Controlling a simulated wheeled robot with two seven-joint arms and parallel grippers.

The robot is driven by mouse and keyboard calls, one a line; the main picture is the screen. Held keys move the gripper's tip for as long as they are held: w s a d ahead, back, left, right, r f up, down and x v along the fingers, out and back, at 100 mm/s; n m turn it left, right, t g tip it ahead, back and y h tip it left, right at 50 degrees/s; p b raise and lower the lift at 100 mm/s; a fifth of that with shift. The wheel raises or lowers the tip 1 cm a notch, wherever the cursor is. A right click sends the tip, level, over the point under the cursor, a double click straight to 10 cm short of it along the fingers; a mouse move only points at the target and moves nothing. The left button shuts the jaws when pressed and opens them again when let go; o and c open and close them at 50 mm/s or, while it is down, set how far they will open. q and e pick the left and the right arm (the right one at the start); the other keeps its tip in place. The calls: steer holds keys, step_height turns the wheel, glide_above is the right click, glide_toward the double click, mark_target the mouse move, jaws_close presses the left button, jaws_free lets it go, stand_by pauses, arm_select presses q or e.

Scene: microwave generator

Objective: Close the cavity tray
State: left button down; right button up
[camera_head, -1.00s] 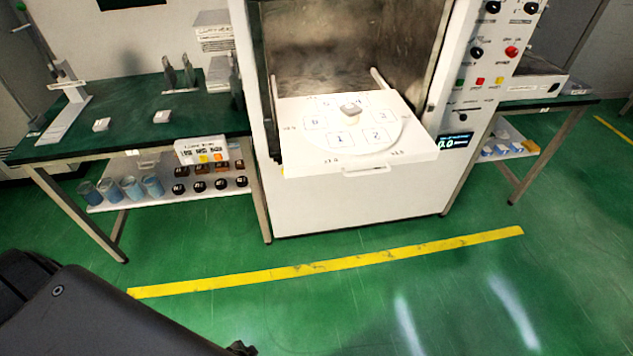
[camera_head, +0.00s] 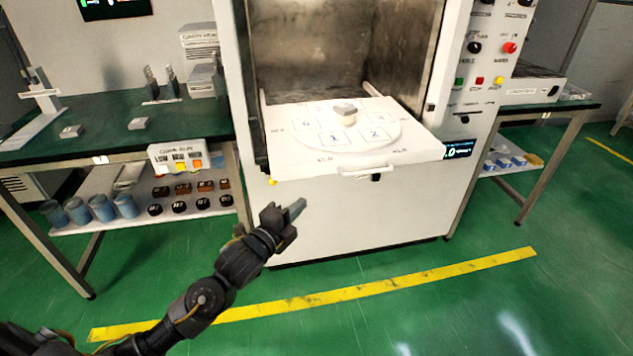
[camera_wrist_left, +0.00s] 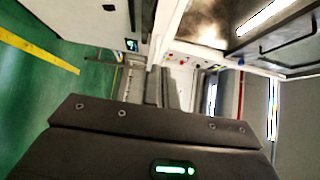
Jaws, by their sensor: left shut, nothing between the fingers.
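The white cavity tray (camera_head: 300,160) sticks out of the open front of the white machine (camera_head: 345,215). A round plate with numbered places lies on it, with a small pale block (camera_head: 345,110) on top. The tray's front handle (camera_head: 368,171) faces me. My left gripper (camera_head: 298,208) is shut and empty, below and to the left of the handle and apart from the tray. In the left wrist view its fingers (camera_wrist_left: 162,88) are together, pointing toward the machine. My right gripper does not show.
A green-topped bench (camera_head: 110,128) with a lower shelf of blue cups and small dark pieces stands left of the machine. Another bench (camera_head: 545,112) stands at the right. A control panel (camera_head: 490,60) is on the machine's right side. The green floor in front, with a yellow strip (camera_head: 380,289), is clear.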

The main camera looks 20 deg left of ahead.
arm_select(q)
glide_toward(324, 170)
steer(key=w+d, duration=0.2)
steer(key=d, duration=0.1)
steer(key=w, duration=0.1)
steer(key=w+a, duration=0.1)
steer(key=shift+w+r, duration=0.1)
steer(key=shift+w, duration=0.3)
steer(key=shift+w+a, duration=0.3)
steer(key=shift+w, duration=0.2)
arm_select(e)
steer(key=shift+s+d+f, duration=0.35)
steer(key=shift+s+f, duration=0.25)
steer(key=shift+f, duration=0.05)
